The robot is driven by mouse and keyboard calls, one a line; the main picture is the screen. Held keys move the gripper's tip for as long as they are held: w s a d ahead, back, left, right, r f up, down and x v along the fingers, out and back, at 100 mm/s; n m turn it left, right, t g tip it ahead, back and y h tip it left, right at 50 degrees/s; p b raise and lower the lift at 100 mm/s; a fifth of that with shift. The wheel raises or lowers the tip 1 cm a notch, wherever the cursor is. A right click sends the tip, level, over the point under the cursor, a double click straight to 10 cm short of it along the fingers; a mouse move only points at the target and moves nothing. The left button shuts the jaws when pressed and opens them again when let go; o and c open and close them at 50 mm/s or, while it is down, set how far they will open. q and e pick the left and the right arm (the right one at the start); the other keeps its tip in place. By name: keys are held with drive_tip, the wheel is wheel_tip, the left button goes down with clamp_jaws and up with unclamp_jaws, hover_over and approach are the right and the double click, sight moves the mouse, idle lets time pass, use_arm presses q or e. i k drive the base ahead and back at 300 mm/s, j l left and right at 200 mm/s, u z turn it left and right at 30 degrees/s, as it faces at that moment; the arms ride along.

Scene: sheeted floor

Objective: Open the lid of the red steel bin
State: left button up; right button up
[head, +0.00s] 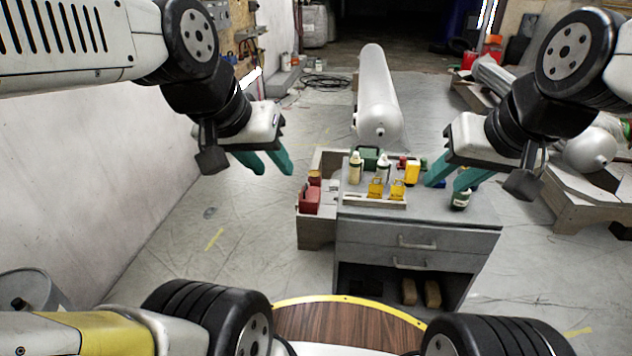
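A small red container (311,199) sits at the left side of the grey cabinet, on a lower grey ledge or box. It is the likeliest red steel bin in view, but it is too small to make out a lid or whether one is open. My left gripper (276,172) is open and empty, up and to the left of the red container and apart from it. My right gripper (443,186) is open, with its teal fingers over the right part of the cabinet top. A dark green-labelled bottle (461,199) shows close below its fingertips; I cannot tell if they touch.
The grey cabinet (418,258) has drawers and carries several bottles and yellow containers (412,172). A pale cylinder tank (378,95) lies behind it. Wooden stands (575,190) are at right, a white wall at left.

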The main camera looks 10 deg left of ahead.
sight(309, 194)
drive_tip(key=i+j, duration=0.25)
drive_tip(key=j, duration=0.15)
drive_tip(key=i+j, duration=0.55)
drive_tip(key=j, duration=0.2)
drive_tip(key=i+j, duration=0.25)
drive_tip(key=i, duration=0.2)
drive_tip(key=i+j, duration=0.25)
drive_tip(key=i, duration=0.15)
drive_tip(key=i+j, duration=0.25)
drive_tip(key=i, duration=0.2)
drive_tip(key=i+l, duration=0.1)
drive_tip(key=i, duration=0.15)
